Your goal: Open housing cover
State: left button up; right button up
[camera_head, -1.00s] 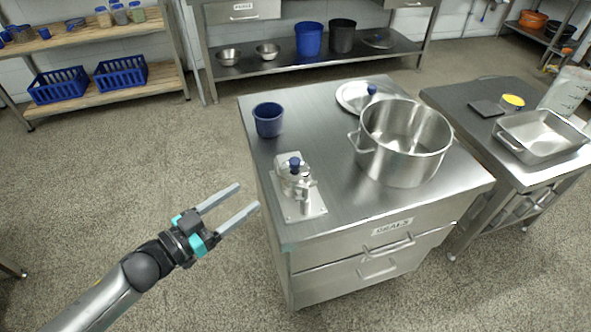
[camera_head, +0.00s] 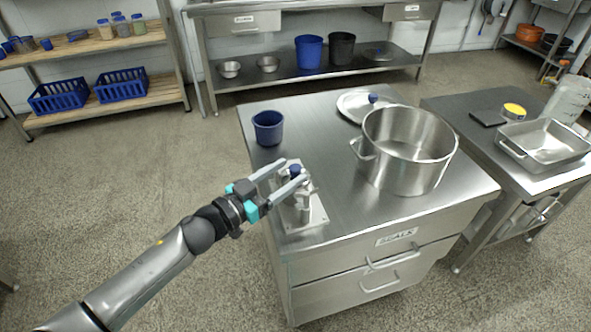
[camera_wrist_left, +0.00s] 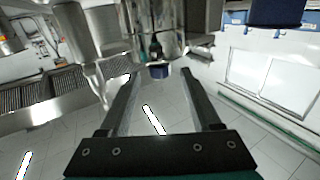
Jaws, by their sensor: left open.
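The small metal colloid mill (camera_head: 303,204) stands on its base plate near the front left edge of the steel cabinet top. A blue knob (camera_head: 295,170) sits on its upper part; the cover and its edges are partly hidden by my fingers. My left gripper (camera_head: 291,172) is open, its two fingers reaching over the mill on either side of the knob in the head view. In the left wrist view a small blue piece (camera_wrist_left: 160,71), apparently the knob, shows between the fingertips, with a gap on each side. I cannot tell whether the fingers touch the mill. My right gripper is not in view.
A blue cup (camera_head: 268,128) stands behind the mill. A large steel pot (camera_head: 408,150) stands to its right, with a round lid (camera_head: 352,106) behind. A side table at right holds a steel pan (camera_head: 545,145). The cabinet top between mill and pot is clear.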

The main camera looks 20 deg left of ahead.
aim_at(291, 172)
pick_arm(q)
jog(key=shift+x, duration=1.55)
grip_shut()
dwell(0.4)
